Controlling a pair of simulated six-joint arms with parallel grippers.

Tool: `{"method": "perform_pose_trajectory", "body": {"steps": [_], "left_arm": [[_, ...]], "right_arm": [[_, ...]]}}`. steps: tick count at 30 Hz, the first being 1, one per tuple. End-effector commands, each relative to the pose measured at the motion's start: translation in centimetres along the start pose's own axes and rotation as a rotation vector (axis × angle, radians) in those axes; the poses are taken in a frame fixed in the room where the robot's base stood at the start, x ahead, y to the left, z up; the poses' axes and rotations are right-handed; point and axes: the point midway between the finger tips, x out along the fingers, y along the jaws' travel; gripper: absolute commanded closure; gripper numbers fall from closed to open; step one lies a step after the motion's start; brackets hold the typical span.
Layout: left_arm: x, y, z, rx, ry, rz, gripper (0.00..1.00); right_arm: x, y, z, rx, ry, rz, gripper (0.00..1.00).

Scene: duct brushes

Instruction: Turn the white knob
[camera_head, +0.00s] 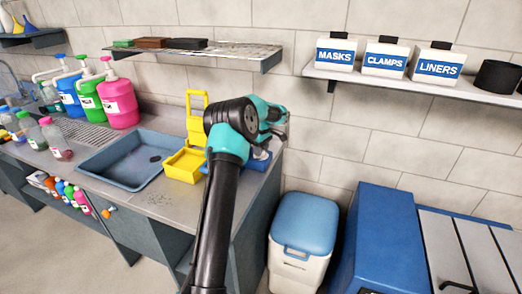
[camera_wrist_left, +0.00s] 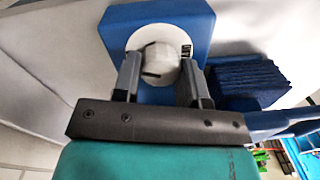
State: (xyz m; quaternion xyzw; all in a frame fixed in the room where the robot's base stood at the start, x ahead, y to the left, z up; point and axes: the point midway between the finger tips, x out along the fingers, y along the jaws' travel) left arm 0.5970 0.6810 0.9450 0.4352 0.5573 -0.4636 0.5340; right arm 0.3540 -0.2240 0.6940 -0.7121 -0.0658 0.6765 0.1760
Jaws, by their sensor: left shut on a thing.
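The white knob (camera_wrist_left: 160,62) sits on a round white plate on the front of a blue box (camera_wrist_left: 198,18) in the left wrist view. A short dark mark shows on the knob's face. My left gripper (camera_wrist_left: 161,74) has one finger on each side of the knob and is shut on it. In the head view my left arm reaches up past the sink to the counter's right end. There the arm hides the knob and most of the blue box (camera_head: 257,163). My right gripper is not in view.
A yellow wringer bucket (camera_head: 184,166) stands left of my arm, beside the blue sink (camera_head: 128,160). A wall shelf (camera_head: 200,55) hangs above. A blue-lidded bin (camera_head: 304,225) stands on the floor to the right. A blue ribbed block (camera_wrist_left: 250,82) lies close right of the gripper.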

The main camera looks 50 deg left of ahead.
Motion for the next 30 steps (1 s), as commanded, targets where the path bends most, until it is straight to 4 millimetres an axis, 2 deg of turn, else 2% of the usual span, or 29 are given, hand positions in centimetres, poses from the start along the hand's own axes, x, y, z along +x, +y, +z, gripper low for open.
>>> {"method": "perform_pose_trajectory", "body": {"steps": [11, 30], "left_arm": [[0.01, -0.02, 0.01, 0.139, 0.007, -0.001, 0.84], [0.01, -0.04, 0.07, 0.707, 0.037, -0.001, 0.84]], "right_arm": [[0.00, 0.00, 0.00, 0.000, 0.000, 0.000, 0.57], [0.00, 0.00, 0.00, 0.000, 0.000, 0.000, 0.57]]}}
